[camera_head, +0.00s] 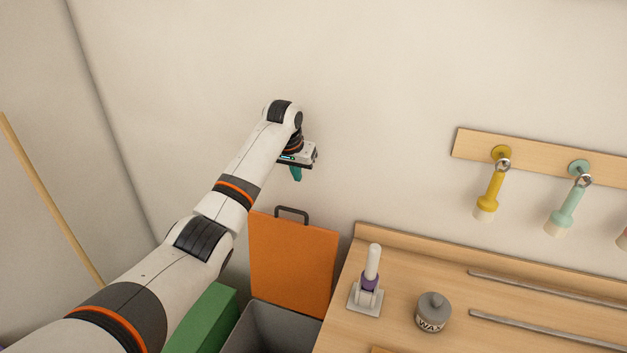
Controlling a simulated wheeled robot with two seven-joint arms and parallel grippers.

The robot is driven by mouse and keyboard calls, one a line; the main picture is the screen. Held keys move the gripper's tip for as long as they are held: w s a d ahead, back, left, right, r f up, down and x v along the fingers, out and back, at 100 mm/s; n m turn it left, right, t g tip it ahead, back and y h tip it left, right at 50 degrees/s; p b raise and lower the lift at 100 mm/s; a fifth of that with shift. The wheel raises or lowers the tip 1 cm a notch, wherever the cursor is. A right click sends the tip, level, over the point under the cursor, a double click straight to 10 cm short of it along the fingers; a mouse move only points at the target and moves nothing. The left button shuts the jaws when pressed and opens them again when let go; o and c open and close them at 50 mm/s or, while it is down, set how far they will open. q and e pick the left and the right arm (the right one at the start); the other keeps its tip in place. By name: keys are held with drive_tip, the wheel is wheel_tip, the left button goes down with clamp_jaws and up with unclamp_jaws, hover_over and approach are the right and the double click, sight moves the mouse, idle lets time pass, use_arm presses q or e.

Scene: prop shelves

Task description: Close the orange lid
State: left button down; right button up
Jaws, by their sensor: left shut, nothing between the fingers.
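The orange lid (292,262) stands open and nearly upright at the back of a grey bin (276,329), close to the wall. It has a dark handle (292,214) on its top edge. The bin's opening shows below the lid, and its lower part is out of frame. My left gripper (297,174) is shut and empty, with its teal fingers pointing down. It appears above the lid's handle in the picture, apart from it. My right gripper is not in view.
A green box (204,322) stands left of the bin, partly behind my left arm. Tools hang on a wall rail (535,163).

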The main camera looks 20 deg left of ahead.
use_arm(q)
drive_tip(key=x, duration=0.7)
drive_tip(key=shift+w+f, duration=0.15)
drive_tip(key=shift+f, duration=0.15)
drive_tip(key=shift+x, duration=0.9)
drive_tip(key=shift+d+r, duration=0.1)
drive_tip(key=s+p, duration=0.4)
drive_tip(key=shift+d, duration=0.1)
